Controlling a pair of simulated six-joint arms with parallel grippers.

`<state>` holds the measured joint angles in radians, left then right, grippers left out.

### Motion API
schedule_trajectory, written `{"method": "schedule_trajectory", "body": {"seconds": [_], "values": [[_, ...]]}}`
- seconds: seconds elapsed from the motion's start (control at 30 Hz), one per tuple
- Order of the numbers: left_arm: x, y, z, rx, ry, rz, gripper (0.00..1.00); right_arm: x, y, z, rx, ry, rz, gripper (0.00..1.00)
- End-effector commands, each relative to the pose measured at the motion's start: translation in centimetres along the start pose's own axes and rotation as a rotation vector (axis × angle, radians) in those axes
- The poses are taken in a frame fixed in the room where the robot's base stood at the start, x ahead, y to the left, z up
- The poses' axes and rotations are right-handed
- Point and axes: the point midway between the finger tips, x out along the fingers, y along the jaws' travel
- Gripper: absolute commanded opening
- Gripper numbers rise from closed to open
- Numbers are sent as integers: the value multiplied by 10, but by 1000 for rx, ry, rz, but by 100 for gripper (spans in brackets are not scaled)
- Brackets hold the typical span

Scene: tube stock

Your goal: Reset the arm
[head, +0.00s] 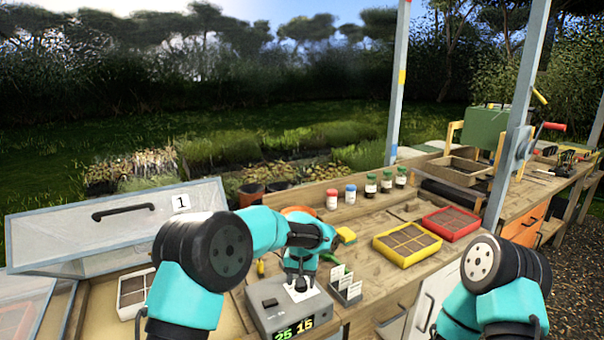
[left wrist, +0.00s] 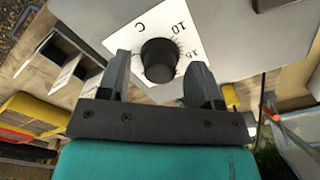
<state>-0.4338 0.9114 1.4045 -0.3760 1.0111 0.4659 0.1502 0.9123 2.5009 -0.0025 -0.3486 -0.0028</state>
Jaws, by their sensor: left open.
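My left gripper (head: 300,284) points down over the grey control box (head: 268,296) in the head view. In the left wrist view my left gripper (left wrist: 160,68) is open, with one finger on each side of a black knob (left wrist: 159,54). The knob sits on a white dial plate (left wrist: 142,34) marked C, 10 and 15. I cannot tell whether the fingers touch the knob. The box's display reads 25 in green and 15 in yellow. My right arm stands at the lower right of the head view; its gripper is out of view.
White label cards in a holder (head: 346,290) stand right of the box. Yellow (head: 407,243) and red (head: 451,222) seed trays and several small bottles are on the bench. An open cold-frame lid (head: 100,232) marked 1 is at left. A post (head: 517,120) rises at right.

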Motion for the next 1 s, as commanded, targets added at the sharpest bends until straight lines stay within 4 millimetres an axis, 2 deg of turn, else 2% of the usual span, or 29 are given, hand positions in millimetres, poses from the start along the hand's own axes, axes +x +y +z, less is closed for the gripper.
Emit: {"method": "schedule_trajectory", "body": {"seconds": [0.6, 1.0], "values": [[0, 0, 0, 395, 0, 0, 59, 0, 0, 0, 0, 0, 0, 40], [0, 0, 0, 462, 0, 0, 59, 0, 0, 0, 0, 0, 0, 40]]}}
